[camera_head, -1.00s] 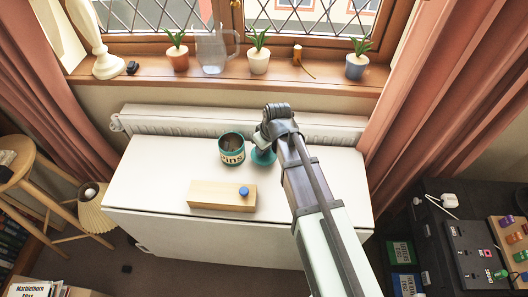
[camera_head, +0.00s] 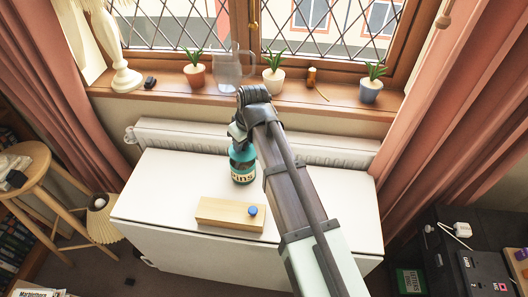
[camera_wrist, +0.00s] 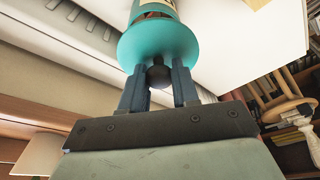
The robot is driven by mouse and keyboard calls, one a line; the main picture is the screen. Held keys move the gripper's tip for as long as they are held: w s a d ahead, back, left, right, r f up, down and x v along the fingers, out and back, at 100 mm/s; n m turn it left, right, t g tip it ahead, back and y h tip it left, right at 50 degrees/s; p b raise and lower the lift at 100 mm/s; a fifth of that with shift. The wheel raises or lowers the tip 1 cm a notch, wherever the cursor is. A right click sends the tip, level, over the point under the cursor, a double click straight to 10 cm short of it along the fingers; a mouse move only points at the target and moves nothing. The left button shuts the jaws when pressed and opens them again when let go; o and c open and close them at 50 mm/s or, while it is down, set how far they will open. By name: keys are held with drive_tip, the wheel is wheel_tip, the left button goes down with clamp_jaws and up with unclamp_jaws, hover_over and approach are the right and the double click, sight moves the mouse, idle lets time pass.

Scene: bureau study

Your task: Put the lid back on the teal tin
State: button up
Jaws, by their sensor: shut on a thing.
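The teal tin (camera_head: 243,173), with a pale lettered label, stands upright on the white table. My gripper (camera_head: 237,133) is over it and hides part of its top. In the wrist view my gripper (camera_wrist: 159,88) is shut on the dark round knob (camera_wrist: 158,76) of the teal lid (camera_wrist: 158,43). The tin (camera_wrist: 153,5) shows just beyond the lid, and a bit of its brown inside is visible past the lid's edge. The lid looks apart from the rim there; whether it touches elsewhere I cannot tell.
A wooden block with a blue knob (camera_head: 230,214) lies on the white table (camera_head: 165,185) in front of the tin. A radiator (camera_head: 190,137) runs behind the table. Potted plants and a glass jug (camera_head: 233,70) stand on the sill. The table's left side is clear.

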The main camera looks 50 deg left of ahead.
drive_tip(key=shift+a+r, duration=0.3)
drive_tip(key=shift+a, duration=0.2)
drive_tip(key=shift+a+r, duration=0.3)
drive_tip(key=shift+a, duration=0.2)
drive_tip(key=shift+w+a+m, duration=0.2)
drive_tip(key=shift+m, duration=0.2)
drive_tip(key=shift+d+f+m, duration=0.1)
drive_tip(key=shift+d+m, duration=0.2)
drive_tip(key=shift+m, duration=0.1)
drive_tip(key=shift+f, duration=0.2)
drive_tip(key=shift+f, duration=3)
drive_tip(key=shift+f, duration=0.15)
drive_tip(key=o, duration=1.1)
